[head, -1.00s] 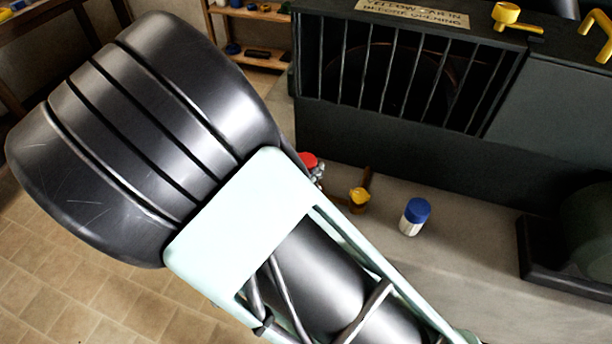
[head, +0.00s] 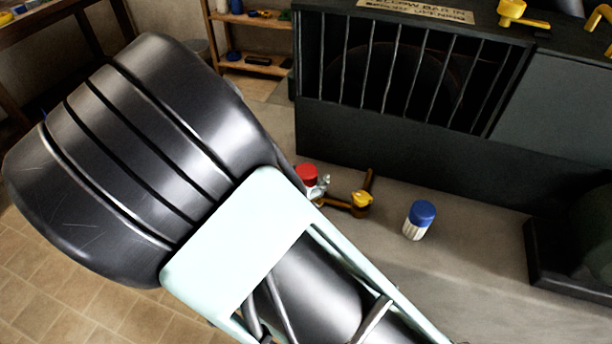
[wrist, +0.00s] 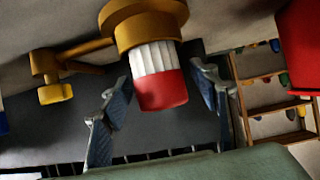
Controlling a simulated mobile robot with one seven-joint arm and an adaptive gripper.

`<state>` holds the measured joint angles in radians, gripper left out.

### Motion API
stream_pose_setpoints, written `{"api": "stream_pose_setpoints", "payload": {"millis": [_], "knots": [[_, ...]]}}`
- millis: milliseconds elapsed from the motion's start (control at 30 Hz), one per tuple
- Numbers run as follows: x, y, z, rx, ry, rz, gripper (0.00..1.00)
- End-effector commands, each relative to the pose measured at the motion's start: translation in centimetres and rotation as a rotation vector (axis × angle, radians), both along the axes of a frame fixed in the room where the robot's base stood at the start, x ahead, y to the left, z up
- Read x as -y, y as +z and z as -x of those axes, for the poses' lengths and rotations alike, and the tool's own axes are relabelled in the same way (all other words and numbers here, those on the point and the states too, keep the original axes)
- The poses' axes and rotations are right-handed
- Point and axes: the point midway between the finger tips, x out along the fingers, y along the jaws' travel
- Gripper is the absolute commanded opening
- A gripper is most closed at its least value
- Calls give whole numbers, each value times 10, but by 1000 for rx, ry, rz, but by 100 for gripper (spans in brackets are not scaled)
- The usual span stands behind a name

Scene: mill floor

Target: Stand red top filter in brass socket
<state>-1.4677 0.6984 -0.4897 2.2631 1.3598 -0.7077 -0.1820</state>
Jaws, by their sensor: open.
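The red top filter (wrist: 160,82), a white ribbed body with a red cap, shows in the wrist view with its white end in the brass socket (wrist: 145,22). The picture is turned over, so the cap points down in it. The filter looks in line with the socket; how deep it sits I cannot tell. My gripper (wrist: 165,103) is open, one finger on each side of the filter, with gaps visible. In the head view the red cap (head: 306,174) shows beside my arm, which hides the filter's lower part and most of the socket.
A brass arm with a yellow knob (head: 361,201) extends beside the socket. A blue-capped filter (head: 419,220) stands to the right on the grey surface (head: 465,265). A dark barred housing (head: 410,80) rises behind. A large red object (wrist: 302,45) is close at the wrist view's right.

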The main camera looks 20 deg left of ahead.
Motion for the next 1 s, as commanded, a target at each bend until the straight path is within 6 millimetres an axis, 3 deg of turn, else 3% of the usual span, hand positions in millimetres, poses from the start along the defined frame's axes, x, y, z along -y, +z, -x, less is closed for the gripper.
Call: {"api": "stream_pose_setpoints", "payload": {"millis": [233,700,1000], "knots": [[-1,7,5,-1,2,-1,55],[-12,52,86,-2,3,-2,55],[-13,61,105,0,-1,0,55]]}}
